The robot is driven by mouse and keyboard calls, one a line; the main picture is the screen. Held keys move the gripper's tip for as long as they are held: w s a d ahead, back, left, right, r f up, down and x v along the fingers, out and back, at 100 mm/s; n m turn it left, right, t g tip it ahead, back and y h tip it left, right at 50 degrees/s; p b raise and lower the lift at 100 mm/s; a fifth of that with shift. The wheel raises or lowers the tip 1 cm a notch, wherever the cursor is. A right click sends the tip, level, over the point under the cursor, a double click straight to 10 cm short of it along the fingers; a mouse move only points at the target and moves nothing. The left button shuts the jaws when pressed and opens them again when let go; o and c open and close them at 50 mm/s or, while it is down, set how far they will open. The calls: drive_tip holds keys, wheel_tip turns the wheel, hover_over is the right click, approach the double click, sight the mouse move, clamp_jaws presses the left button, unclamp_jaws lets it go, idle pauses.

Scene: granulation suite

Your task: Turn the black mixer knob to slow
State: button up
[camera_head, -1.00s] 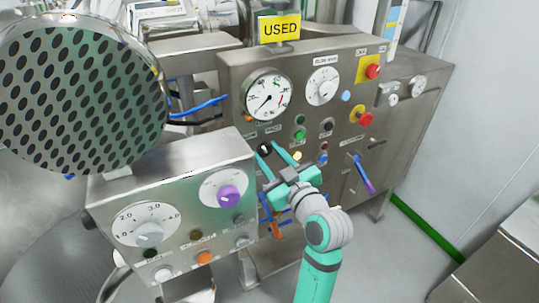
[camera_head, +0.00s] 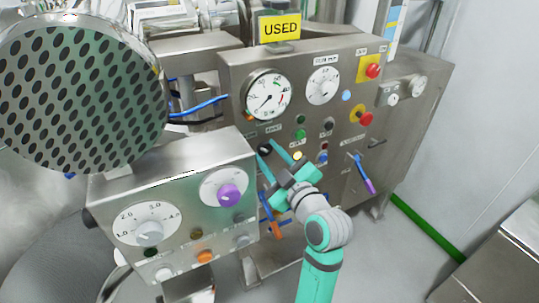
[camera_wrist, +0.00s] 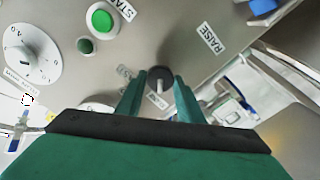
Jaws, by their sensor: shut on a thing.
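The black mixer knob (camera_head: 265,149) sits on the steel control panel, left of the small lamps and buttons. My gripper (camera_head: 266,147) reaches it from the lower right, with one teal finger on each side of the knob. In the wrist view, the knob (camera_wrist: 158,81) is a dark round cap with a pale pointer line, between the two fingertips (camera_wrist: 159,88). My gripper is shut on it. The small label below the knob is partly covered and I cannot read it.
A green button (camera_wrist: 102,20) and a white dial (camera_wrist: 32,58) are near the knob. A nearer steel box with a purple knob (camera_head: 229,195) stands at the left.

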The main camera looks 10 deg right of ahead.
drive_tip(key=o, duration=1.1)
drive_tip(key=shift+c, duration=0.2)
drive_tip(key=shift+s, duration=0.1)
drive_tip(key=v, duration=1)
drive_tip(key=shift+s, duration=0.3)
drive_tip(key=shift+d, duration=0.15)
